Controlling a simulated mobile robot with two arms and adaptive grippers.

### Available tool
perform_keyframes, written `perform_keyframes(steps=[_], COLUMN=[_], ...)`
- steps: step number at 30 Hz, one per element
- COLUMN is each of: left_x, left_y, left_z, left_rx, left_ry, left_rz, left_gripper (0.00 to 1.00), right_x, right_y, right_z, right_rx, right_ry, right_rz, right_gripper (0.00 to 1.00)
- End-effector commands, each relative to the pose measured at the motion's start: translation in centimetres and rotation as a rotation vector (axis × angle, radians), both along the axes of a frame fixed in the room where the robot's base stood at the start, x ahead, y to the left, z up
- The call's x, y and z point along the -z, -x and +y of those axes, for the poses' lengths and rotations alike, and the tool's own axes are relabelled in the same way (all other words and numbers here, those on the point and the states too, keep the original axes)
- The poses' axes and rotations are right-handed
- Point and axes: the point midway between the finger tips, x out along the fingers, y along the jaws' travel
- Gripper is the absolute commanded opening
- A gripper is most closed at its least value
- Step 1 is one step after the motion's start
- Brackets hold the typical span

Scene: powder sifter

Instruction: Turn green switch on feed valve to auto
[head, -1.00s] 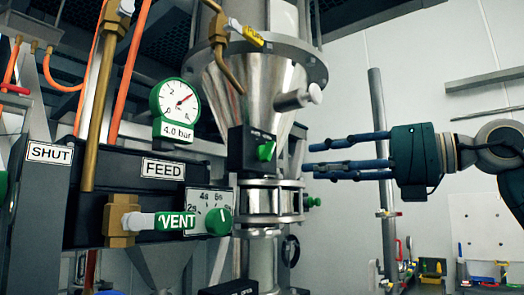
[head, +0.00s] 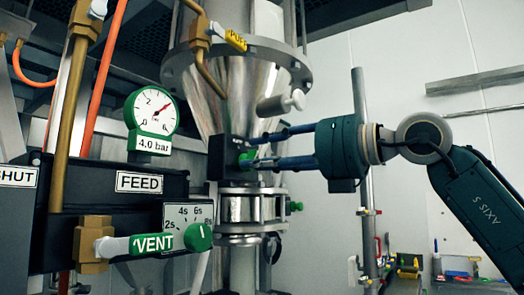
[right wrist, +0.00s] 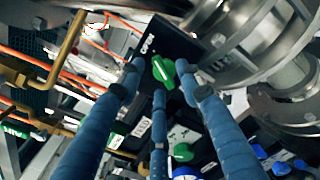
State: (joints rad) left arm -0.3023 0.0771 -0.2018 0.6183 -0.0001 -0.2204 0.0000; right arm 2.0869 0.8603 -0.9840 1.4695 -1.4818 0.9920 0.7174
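The green switch (head: 246,158) sits on the front of a small black box (head: 222,158) below the steel cone. My right gripper (head: 254,152) reaches in from the right, its blue fingers at the switch. In the right wrist view the green switch (right wrist: 163,71) lies between the spread fingertips of my right gripper (right wrist: 158,76), with a finger to either side and a third below. The fingers look open, with small gaps to the switch; contact cannot be told. My left gripper is not in view.
A steel handle (head: 281,103) juts out above my fingers.

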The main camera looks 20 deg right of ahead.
Motion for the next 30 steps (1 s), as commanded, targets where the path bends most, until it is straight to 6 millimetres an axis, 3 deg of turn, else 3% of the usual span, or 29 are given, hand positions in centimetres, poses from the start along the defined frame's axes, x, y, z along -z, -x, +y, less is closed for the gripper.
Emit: perform_keyframes(steps=[9,15,30], left_x=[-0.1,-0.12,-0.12], left_y=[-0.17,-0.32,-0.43], left_z=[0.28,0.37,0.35], left_rx=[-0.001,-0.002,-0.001], left_ry=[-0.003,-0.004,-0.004], left_rz=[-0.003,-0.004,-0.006], left_gripper=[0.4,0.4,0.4], right_x=[0.07,0.06,0.1], right_y=[-0.29,-0.28,-0.27], right_z=[0.19,0.18,0.22], right_rx=[0.0,0.0,0.0], right_ry=[-0.001,-0.001,0.069], right_rz=[0.001,0.001,-0.054], right_gripper=[0.35,0.0,0.0])
